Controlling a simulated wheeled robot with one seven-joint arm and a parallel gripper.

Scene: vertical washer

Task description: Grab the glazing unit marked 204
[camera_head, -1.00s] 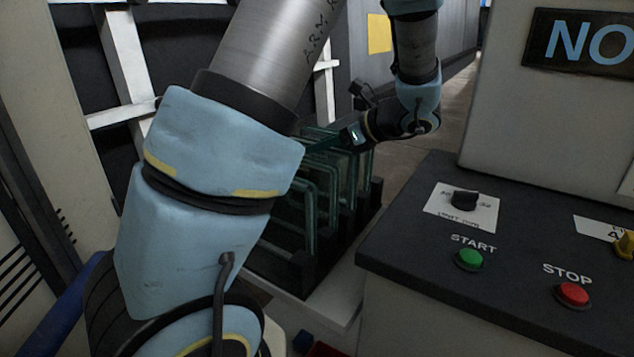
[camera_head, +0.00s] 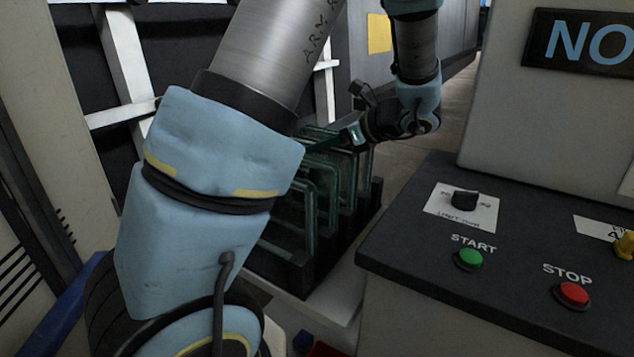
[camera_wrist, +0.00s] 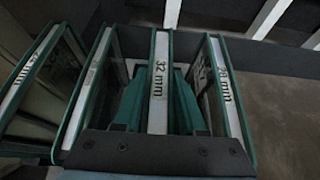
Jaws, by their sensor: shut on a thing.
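Several glazing units (camera_head: 327,192) with teal edges stand upright side by side in a dark rack. In the wrist view, one unit with a white edge strip reading "32 mm" (camera_wrist: 158,85) is in the middle, between the teal fingers of my gripper (camera_wrist: 158,100). My gripper is shut on this unit, near its top edge. A unit reading "28 mm" (camera_wrist: 224,85) stands to its right, and others stand to its left. I cannot read the number 204 on any unit. In the head view my gripper (camera_head: 328,143) reaches left over the top of the rear units.
The dark rack (camera_head: 290,272) sits on a pale ledge (camera_head: 335,308). A control panel with a green START button (camera_head: 469,258) and a red STOP button (camera_head: 572,294) stands close to the right. A white frame (camera_head: 125,60) rises at the left. Neighbouring units stand close to the held one.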

